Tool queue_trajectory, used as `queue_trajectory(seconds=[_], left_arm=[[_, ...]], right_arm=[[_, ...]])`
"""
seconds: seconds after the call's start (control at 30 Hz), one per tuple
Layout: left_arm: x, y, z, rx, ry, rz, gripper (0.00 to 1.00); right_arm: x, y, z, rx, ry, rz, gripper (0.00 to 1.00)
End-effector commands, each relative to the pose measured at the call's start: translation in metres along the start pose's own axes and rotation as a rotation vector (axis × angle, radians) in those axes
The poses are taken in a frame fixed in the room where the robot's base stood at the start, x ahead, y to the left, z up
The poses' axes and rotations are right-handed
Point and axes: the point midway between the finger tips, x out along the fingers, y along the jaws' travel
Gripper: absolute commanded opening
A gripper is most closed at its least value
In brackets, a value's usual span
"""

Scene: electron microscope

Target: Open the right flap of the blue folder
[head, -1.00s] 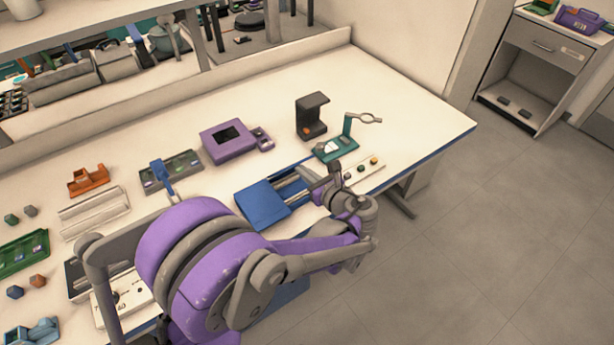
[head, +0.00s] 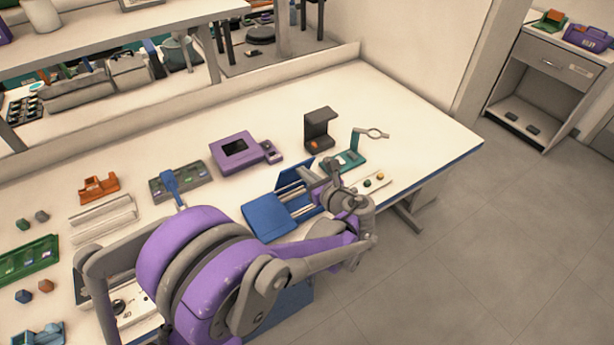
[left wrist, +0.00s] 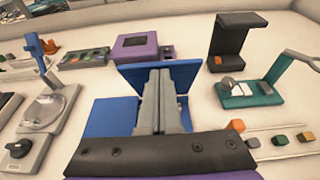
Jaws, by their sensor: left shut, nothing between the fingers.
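The blue folder (head: 268,217) lies on the bench near its front edge, and its left part is flat. A blue panel (head: 294,176) on its far right side stands tilted up. In the left wrist view this raised panel (left wrist: 187,75) is behind the fingertips, and the flat blue part (left wrist: 108,117) is at left. My left gripper (head: 293,200) is shut and empty, with its grey fingers over the folder beside the raised panel. The fingers (left wrist: 161,82) hide the folder's middle; whether they touch the panel I cannot tell. My right gripper is not in view.
A black stand (head: 319,130) and a teal holder with a ring arm (head: 345,160) stand behind and right of the folder. A purple box (head: 238,149) is behind it. A strip with small coloured pieces (head: 378,183) is at right. The bench's right end is clear.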

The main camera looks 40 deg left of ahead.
Motion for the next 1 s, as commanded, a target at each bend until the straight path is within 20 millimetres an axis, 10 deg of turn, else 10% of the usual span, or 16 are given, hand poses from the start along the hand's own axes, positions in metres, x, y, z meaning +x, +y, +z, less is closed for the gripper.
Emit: queue_trajectory(seconds=[1.0], left_arm=[[0.027, 0.0, 0.019, 0.001, 0.0, 0.0, 0.0]], right_arm=[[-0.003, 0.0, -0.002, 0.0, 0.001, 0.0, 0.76]])
